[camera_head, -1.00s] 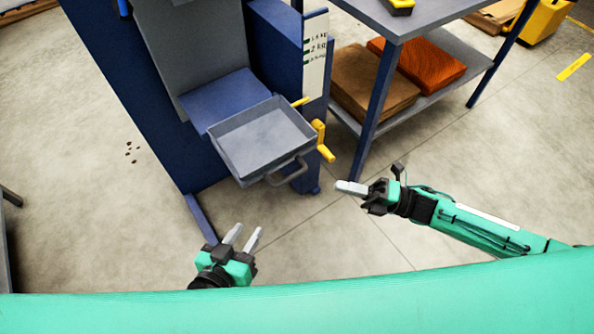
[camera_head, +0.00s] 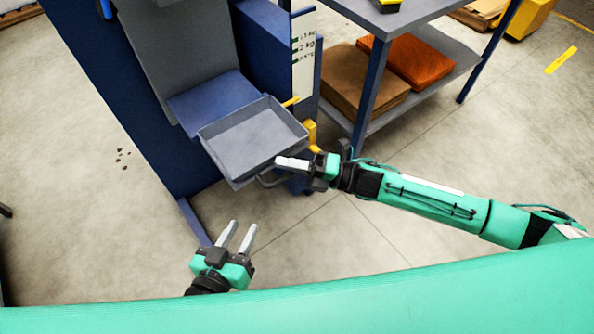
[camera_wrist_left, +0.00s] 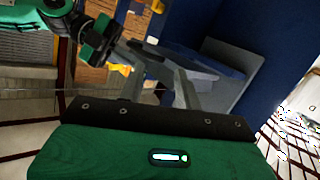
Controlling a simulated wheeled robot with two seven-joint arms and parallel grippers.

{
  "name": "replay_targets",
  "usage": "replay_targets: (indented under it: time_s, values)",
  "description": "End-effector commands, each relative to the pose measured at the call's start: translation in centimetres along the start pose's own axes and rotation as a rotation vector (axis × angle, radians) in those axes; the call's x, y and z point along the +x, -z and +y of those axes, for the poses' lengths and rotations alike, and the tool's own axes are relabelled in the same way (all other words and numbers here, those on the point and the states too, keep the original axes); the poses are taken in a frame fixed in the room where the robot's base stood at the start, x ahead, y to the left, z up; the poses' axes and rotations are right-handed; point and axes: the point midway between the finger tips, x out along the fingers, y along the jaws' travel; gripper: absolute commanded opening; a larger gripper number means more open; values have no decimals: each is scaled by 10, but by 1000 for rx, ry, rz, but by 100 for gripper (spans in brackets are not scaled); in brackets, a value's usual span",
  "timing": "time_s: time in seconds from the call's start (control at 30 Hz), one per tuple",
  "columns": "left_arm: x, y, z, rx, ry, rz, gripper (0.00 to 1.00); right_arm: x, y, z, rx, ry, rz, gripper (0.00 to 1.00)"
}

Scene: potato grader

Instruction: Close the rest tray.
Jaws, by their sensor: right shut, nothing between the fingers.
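The rest tray (camera_head: 254,137) is a grey, shallow, empty tray that sticks out from the blue grader, with a bar handle (camera_head: 270,182) on its front. My right gripper (camera_head: 278,162) is shut and empty, its fingertips at the front edge of the tray by the handle. It hides part of the handle, and I cannot tell whether it touches. My left gripper (camera_head: 240,228) is open and empty, below and in front of the tray. In the left wrist view, its two fingers (camera_wrist_left: 172,80) stand apart, with the right gripper at upper left.
The blue grader (camera_head: 160,110) has a blue plate behind the tray and a yellow crank (camera_head: 310,135) beside it. A grey table (camera_head: 400,15) with a lower shelf of brown and orange stacked sacks (camera_head: 410,62) stands at right. The floor in front is clear.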

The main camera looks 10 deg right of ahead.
Motion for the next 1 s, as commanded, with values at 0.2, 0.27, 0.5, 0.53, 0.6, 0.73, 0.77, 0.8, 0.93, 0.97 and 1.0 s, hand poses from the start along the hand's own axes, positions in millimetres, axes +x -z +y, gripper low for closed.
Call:
replay_targets:
  time_s: [0.2, 0.27, 0.5, 0.53, 0.6, 0.73, 0.77, 0.8, 0.93, 0.97, 1.0]
  values:
    - [2, 6, -1, 4, 1, 22, 34, 2, -2, 0, 2, 1, 0, 0]
    - [2, 6, -1, 4, 2, 21, 34, 2, -2, 0, 2, 0, 0, 0]
    - [2, 5, -2, 4, 2, 21, 34, 4, -3, -1, 0, 0, 0, 0]
    - [2, 5, -2, 4, 2, 23, 34, 4, -4, -1, 0, 0, 0, 0]
    - [2, 7, -2, 6, 3, 38, 34, 8, -8, -3, -2, -1, 0, 0]
    - [7, 33, -7, 23, 7, 153, 34, 20, -19, -8, -2, -2, -1, 0]
    - [8, 38, -8, 27, 8, 179, 34, 23, -23, -10, -2, -2, 0, 0]
    - [8, 46, -9, 32, 9, 218, 34, 28, -28, -12, -3, -2, -1, 0]
    - [8, 77, -14, 55, 13, 373, 34, 46, -45, -19, -2, -3, 0, 0]
    - [7, 84, -16, 60, 14, 412, 34, 50, -50, -22, -2, -2, -1, 0]
    - [6, 95, -17, 69, 15, 467, 34, 56, -55, -24, -2, -3, 0, 0]
